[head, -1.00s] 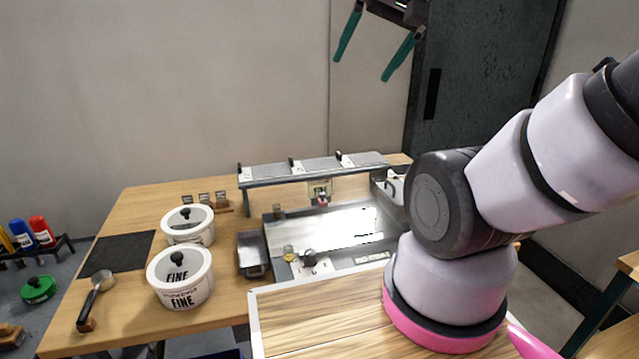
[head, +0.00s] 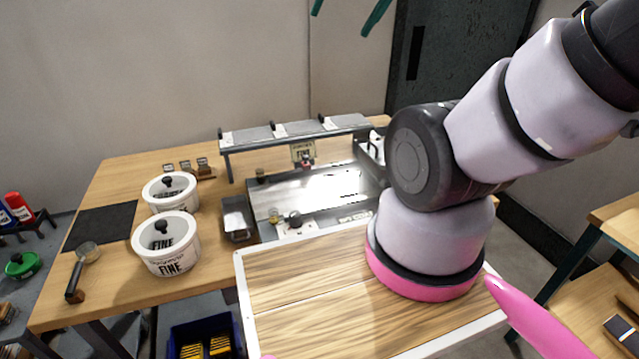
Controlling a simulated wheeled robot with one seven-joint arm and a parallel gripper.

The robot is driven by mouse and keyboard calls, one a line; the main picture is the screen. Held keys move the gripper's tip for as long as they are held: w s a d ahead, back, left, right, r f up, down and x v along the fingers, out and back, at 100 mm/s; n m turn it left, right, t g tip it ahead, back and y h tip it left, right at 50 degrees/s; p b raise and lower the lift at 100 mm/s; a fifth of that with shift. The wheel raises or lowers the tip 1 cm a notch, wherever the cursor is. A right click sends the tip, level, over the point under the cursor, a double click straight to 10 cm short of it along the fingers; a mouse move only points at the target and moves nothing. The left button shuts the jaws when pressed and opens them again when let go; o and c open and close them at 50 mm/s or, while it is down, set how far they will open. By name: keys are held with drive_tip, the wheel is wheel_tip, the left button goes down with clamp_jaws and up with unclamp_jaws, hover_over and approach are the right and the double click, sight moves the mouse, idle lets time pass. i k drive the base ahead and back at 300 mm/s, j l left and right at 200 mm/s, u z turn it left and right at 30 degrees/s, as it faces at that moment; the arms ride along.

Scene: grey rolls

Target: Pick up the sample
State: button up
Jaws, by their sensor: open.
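No thing marked as the sample can be picked out. A small jar with yellowish contents (head: 274,215) stands at the front left of the metal tray (head: 315,190) on the wooden workbench. A dark knob-like piece (head: 294,218) is beside it. Another small jar (head: 260,175) stands at the tray's back left.
Two white lidded tubs (head: 166,255) (head: 170,205), a scoop (head: 82,270), a black mat (head: 100,227) and a metal bin (head: 238,222) are on the workbench (head: 115,300). A shelf rack (head: 295,131) spans the tray's back. A blue crate (head: 205,340) is below. Another bench (head: 615,220) is at right.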

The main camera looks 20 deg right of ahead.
sight(282, 130)
drive_tip(key=j, duration=0.35)
drive_tip(key=j+z, duration=0.25)
drive_tip(key=k+j+z, duration=0.3)
drive_tip(key=j+z, duration=0.15)
drive_tip(key=j, duration=0.15)
drive_tip(key=k+j+z, duration=0.1)
drive_tip(key=j+z, duration=0.15)
drive_tip(key=z, duration=0.15)
